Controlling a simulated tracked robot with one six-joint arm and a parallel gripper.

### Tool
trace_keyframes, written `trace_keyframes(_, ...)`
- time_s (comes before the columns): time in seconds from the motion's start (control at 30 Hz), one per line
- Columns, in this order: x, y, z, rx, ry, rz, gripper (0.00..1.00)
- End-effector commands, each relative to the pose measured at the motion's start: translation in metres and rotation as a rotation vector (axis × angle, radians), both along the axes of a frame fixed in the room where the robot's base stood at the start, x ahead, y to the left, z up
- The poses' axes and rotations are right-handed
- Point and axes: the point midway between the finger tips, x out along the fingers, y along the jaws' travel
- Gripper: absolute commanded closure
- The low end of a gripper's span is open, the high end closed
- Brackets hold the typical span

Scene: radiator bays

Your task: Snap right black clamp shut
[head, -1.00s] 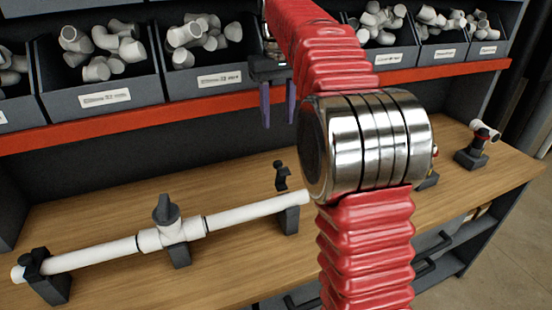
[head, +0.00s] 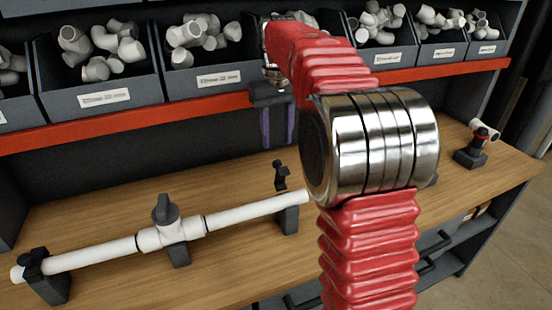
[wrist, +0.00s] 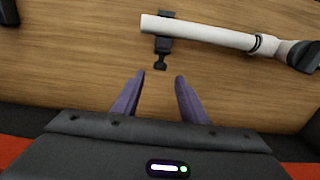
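The right black clamp (head: 289,222) holds up the right end of the white pipe (head: 255,211). Its black upper arm (head: 281,177) stands up behind the pipe, swung open. In the wrist view the clamp (wrist: 164,44) is under the pipe end, with its open arm (wrist: 160,62) pointing toward my gripper. My gripper (head: 278,146) is above and behind the clamp in the head view. Its purple fingers are apart and empty. In the wrist view the gap between the fingertips (wrist: 159,78) lines up with the open arm, without visible contact.
A left black clamp (head: 45,277) sits over the pipe's left end. A valve with a dark handle (head: 165,210) is mid-pipe. Fitting bins (head: 104,96) line the shelf above a red edge strip (head: 150,118). A small fixture (head: 472,154) stands at the right bench end.

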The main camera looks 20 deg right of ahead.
Motion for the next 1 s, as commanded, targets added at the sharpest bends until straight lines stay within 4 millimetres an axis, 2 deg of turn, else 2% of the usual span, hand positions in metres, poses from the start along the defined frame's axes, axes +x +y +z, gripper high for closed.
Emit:
trace_keyframes(0.3, -0.001, 0.0, -0.05, 0.001, 0.003, 0.0, 0.61)
trace_keyframes(0.5, 0.0, 0.0, -0.071, 0.0, 0.001, 0.001, 0.61)
trace_keyframes(0.87, 0.0, 0.0, -0.077, 0.0, -0.001, 0.001, 0.61)
trace_keyframes(1.0, 0.0, 0.001, -0.076, 0.0, -0.001, 0.001, 0.69)
